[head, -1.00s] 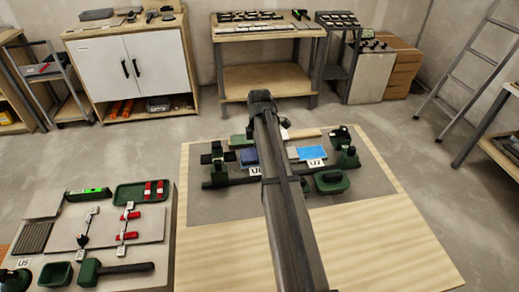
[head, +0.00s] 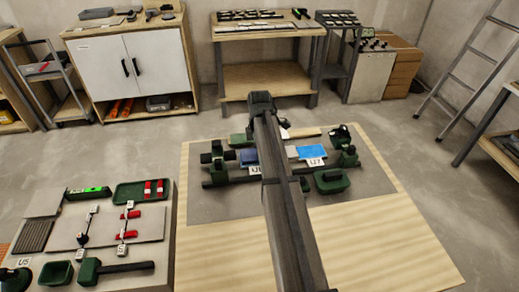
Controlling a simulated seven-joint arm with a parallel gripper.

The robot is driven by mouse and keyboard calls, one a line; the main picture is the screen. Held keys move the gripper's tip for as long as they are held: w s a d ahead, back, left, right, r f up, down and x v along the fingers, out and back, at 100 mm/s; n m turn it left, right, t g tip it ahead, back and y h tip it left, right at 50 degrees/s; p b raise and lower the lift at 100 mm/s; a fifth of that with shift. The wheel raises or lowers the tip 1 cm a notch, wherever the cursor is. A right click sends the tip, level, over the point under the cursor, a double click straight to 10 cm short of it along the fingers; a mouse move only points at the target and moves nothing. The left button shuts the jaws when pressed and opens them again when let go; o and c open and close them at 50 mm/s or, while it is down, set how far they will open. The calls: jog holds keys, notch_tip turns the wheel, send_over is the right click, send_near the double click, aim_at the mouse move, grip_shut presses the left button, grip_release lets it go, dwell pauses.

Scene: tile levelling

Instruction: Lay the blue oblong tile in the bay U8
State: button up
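A dark blue piece (head: 249,158) lies at the far bed, just left of my arm, behind a white label (head: 256,169) that seems to read U8. My arm hides part of this area, so I cannot tell how the piece sits in the bay. A brighter blue tile (head: 312,152) lies to the right, behind the label U7 (head: 315,162). I cannot tell from shape which is the oblong tile. My arm reaches forward over the bed, and my gripper is hidden behind it.
Dark green clamp-like fixtures stand at the bed's left (head: 214,158) and right (head: 347,157). A green tub (head: 331,181) sits in front. At left, a bench holds a green tray (head: 142,194), a mallet (head: 115,268) and a level (head: 88,191). The front wooden board (head: 385,245) is clear.

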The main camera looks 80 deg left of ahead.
jog(key=shift+f, duration=0.25)
dwell(0.3)
jog(key=o, duration=1)
jog(key=shift+r, duration=0.1)
jog(key=shift+r, duration=3.9)
jog(key=shift+w, duration=0.1)
